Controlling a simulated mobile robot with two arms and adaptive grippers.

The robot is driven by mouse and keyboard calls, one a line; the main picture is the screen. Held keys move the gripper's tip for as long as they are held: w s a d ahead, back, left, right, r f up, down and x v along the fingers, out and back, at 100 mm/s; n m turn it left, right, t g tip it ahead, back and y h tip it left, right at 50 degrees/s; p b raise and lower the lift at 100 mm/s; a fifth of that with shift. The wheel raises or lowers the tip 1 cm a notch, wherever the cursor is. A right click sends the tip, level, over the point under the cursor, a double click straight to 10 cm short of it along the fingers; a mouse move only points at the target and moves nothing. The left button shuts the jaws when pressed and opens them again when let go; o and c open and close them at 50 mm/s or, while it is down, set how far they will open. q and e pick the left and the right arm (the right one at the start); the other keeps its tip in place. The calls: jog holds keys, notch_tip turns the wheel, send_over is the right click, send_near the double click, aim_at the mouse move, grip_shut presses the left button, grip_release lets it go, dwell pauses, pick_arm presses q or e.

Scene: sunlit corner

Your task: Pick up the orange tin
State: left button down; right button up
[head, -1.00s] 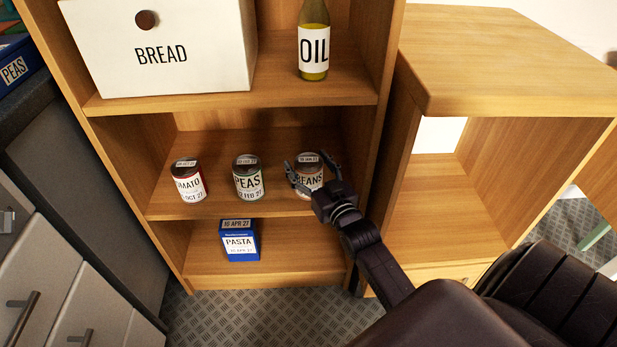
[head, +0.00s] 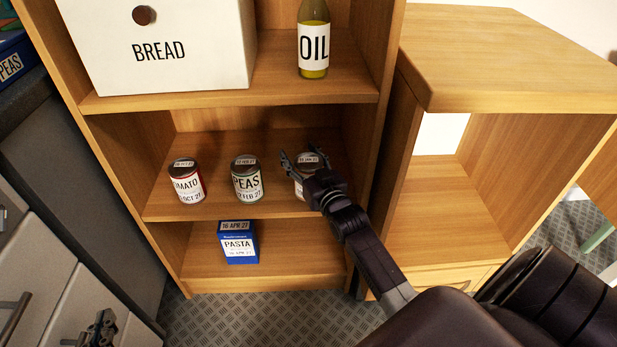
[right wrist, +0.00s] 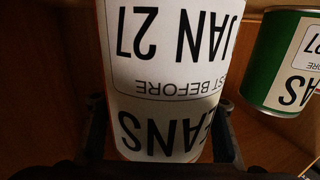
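The beans tin (head: 299,187) stands upright on the middle shelf, right of the other tins. Its white label fills the right wrist view (right wrist: 165,75), with a thin orange strip showing beside the label. My right gripper (head: 302,154) is at this tin, with its spread fingers reaching to either side of it. The right wrist view shows the fingers (right wrist: 160,130) flanking the tin; contact is not clear. The hand hides part of the tin in the head view. My left gripper (head: 101,329) is low at the left, by the drawers, too small to read.
The peas tin (head: 247,181) stands left of the beans tin, and the tomato tin (head: 187,184) further left. A pasta box (head: 238,243) is on the shelf below. The bread box (head: 160,50) and oil bottle (head: 314,42) are above. The cabinet side wall (head: 375,150) is close on the right.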

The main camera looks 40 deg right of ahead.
grip_shut()
jog(key=shift+r, duration=0.15)
dwell(0.5)
